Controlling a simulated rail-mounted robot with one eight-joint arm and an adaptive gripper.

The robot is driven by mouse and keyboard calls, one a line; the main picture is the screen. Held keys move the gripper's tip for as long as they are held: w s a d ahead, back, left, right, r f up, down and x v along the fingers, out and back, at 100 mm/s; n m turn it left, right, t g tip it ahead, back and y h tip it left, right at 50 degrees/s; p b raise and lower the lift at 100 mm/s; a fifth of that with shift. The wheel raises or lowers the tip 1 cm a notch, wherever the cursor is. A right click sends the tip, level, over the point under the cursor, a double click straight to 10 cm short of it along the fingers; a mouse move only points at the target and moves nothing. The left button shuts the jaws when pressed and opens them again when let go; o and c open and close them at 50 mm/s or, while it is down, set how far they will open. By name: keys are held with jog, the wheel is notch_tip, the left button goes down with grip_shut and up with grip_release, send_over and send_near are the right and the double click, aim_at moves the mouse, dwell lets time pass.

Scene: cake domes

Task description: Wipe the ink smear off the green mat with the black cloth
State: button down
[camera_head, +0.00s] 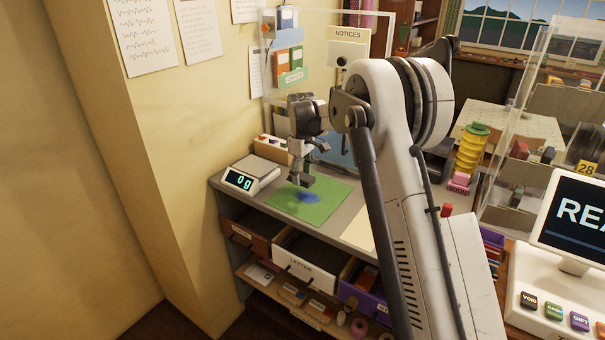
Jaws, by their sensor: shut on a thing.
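The green mat (328,203) lies flat on the grey counter. A blue ink smear (308,197) is on its middle. My gripper (309,165) is over the back left part of the mat, close to the smear. It is shut on a small dark thing, which looks like the black cloth (306,167). The cloth is small and mostly hidden by the fingers. I cannot tell whether it touches the mat.
A scale (250,175) reading 0 g stands left of the mat. A clear panel with leaflets (289,70) rises behind. Open drawers (300,262) are below the counter. My arm hides the counter to the right. A yellow spool stack (471,150) and a till screen (580,215) stand further right.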

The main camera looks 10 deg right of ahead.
aim_at(307, 198)
notch_tip(307, 198, down, 5)
jog(key=shift+r+b, duration=0.1)
jog(key=shift+b, duration=0.65)
jog(key=shift+s+d, duration=0.6)
jog(key=shift+s+d+b, duration=0.25)
jog(key=shift+b, duration=0.05)
jog(key=shift+f+b, duration=0.6)
jog(key=shift+f, duration=0.1)
jog(key=shift+w+a, duration=0.1)
